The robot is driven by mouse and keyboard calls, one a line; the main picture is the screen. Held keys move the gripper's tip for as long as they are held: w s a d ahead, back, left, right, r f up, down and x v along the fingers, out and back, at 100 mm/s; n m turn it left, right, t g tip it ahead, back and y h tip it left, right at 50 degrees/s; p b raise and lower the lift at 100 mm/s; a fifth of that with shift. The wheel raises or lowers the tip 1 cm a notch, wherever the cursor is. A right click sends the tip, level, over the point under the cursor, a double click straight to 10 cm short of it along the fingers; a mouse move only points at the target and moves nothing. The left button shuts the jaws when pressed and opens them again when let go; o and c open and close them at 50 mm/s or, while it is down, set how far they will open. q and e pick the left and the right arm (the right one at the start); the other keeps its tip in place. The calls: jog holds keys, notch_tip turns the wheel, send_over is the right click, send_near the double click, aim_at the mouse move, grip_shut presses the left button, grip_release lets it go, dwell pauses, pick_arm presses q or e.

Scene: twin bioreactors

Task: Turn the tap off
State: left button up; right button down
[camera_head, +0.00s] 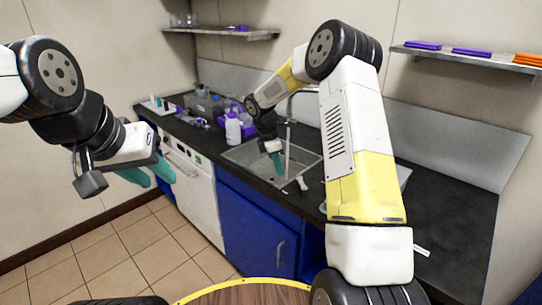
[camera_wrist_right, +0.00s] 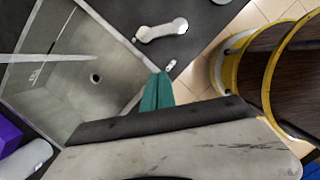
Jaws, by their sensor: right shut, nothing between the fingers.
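The tap's thin grey spout (camera_head: 291,104) arches over the grey sink (camera_head: 238,154) in the head view. A pale, narrow streak (camera_head: 288,153) hangs below it and looks like running water. A pale streak also crosses the sink in the right wrist view (camera_wrist_right: 60,57). A white piece with rounded ends (camera_head: 302,184) is at the counter beside the sink, also in the right wrist view (camera_wrist_right: 162,30); I cannot tell if it is the tap's handle. My right gripper (camera_head: 276,165) is shut and empty above the sink's near edge, apart from the white piece. My left gripper (camera_head: 148,175) is open and empty, far left.
A white bottle (camera_head: 233,130) and a purple rack (camera_head: 250,122) stand left of the sink. Blue cabinets (camera_head: 245,218) and a white dishwasher (camera_head: 192,190) are below the black counter. Shelves (camera_head: 470,58) hang on the wall. The tiled floor (camera_head: 120,255) is free at left.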

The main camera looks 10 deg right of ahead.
aim_at(302, 186)
jog(key=x, duration=0.5)
jog(key=shift+d, duration=2)
